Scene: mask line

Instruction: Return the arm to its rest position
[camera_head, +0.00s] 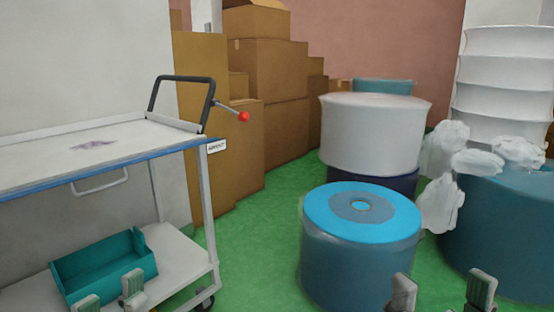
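My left gripper (110,294) shows at the bottom left, only its two fingertips in view. The fingertips are apart with nothing visible between them, in front of the cart's lower shelf in the picture. My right gripper (442,290) shows at the bottom right, also as two fingertips. They stand wide apart and empty, in front of the blue rolls in the picture. The arms and the rest of both grippers are out of frame.
A cart (180,150) with a black handle stands at left, with a teal bin (105,265) on its lower shelf. A blue-topped roll (350,255), a white roll (370,135) and crumpled plastic (440,205) stand right. Cardboard boxes (270,70) are stacked behind. Green floor (250,255) is clear between.

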